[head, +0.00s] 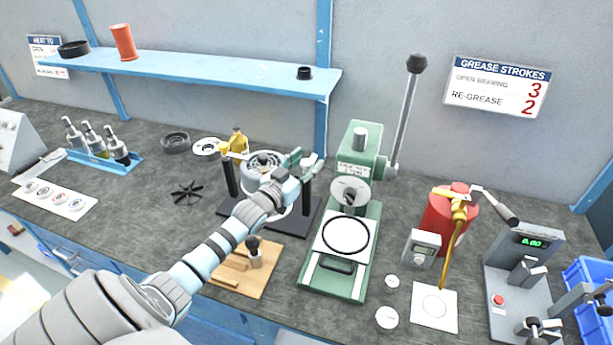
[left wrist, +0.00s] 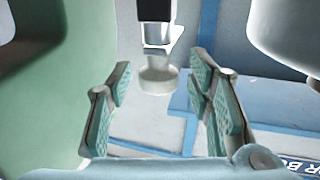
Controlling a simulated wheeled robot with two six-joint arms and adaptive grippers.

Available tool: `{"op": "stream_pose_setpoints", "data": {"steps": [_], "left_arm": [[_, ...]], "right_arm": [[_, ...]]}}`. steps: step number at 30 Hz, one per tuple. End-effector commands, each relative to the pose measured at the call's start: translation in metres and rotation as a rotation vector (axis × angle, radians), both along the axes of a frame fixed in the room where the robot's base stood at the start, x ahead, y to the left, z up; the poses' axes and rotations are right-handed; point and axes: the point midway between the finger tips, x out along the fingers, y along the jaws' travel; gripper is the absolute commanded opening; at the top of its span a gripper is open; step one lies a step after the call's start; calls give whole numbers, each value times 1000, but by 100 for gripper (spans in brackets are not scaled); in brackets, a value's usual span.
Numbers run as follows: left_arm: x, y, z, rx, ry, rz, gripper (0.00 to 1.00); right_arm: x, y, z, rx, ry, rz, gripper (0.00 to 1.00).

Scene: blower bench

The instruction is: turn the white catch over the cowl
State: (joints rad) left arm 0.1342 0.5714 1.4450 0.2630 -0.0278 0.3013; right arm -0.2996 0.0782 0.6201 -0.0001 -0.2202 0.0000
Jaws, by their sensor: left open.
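The blower with its pale round cowl (head: 262,164) sits on a black stand (head: 232,208) with upright posts, left of the green press. My left gripper (head: 304,161) is at the cowl's right side, by the right-hand post, with its fingers open. In the left wrist view, a white catch (left wrist: 157,78) with a round cream end hangs below a black post, between and beyond the open fingers (left wrist: 160,112). I see no contact between fingers and catch. In the head view my gripper hides the catch. My right gripper is not in view.
The green press (head: 352,165) with its long lever stands close to the right of my left gripper. A blue shelf (head: 200,68) runs along the wall. A black fan wheel (head: 187,192) lies to the left.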

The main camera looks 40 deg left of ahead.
Motion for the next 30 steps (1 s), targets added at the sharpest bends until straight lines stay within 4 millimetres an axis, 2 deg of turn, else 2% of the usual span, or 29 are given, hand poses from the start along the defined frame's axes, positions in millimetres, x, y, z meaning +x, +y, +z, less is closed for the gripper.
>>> {"op": "stream_pose_setpoints", "data": {"steps": [2, 10, 19, 26, 30], "left_arm": [[2, 0, -2, -2, 0, -1, 46], [3, 0, 3, -2, 1, -1, 46], [2, 0, 2, -1, 1, -1, 0], [3, -1, 2, -1, 1, -1, 0], [7, -7, 2, -3, 0, 0, 0]], "right_arm": [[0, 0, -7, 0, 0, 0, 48], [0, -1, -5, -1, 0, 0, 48], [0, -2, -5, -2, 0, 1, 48], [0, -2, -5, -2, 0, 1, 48], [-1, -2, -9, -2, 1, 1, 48]]}}
